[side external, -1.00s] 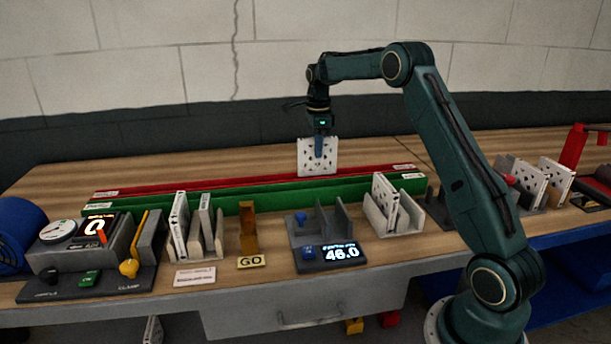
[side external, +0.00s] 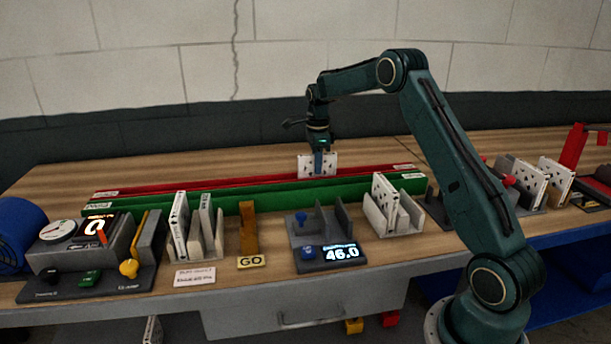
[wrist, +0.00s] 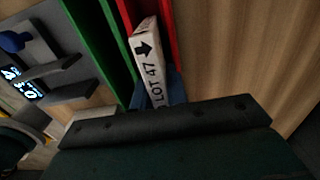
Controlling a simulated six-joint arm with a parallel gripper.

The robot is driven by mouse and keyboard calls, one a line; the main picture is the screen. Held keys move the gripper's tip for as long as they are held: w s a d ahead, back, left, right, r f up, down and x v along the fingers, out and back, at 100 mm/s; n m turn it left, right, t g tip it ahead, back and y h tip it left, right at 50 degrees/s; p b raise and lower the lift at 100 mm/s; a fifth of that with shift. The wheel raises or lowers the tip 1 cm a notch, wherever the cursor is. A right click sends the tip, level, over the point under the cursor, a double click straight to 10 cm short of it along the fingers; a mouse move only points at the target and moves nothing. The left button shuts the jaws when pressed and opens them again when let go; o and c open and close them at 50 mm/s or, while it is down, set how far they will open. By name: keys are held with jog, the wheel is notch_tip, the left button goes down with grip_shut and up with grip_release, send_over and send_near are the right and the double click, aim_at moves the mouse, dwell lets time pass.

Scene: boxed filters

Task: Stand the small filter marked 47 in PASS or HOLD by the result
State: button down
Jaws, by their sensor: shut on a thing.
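The filter marked LOT 47 (wrist: 149,62) is a white, thin boxed piece with a black arrow on its edge. In the side view the filter (side external: 331,163) shows a dotted white face and stands upright at the red rail. My gripper (side external: 319,166) is shut on it from above. The red rail (side external: 240,181) lies behind the green rail (side external: 275,193); both carry small white end labels too small to read. The filter's lower part is hidden behind the red rail's front wall, and I cannot tell whether it touches the bottom.
A scale (side external: 327,255) reading 46.0 stands in front of the rails. A gauge unit with clamp (side external: 85,250) is at left. Racks of filters (side external: 190,235) and (side external: 393,210) stand nearby, with a yellow GO gauge (side external: 248,235) between. Bare wood lies behind the red rail.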

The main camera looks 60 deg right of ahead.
jog(key=c, duration=1.8)
grip_release()
jog(key=shift+f, duration=0.15)
jog(key=o, duration=0.4)
notch_tip(320, 180, up, 12)
jog(key=shift+r, duration=0.2)
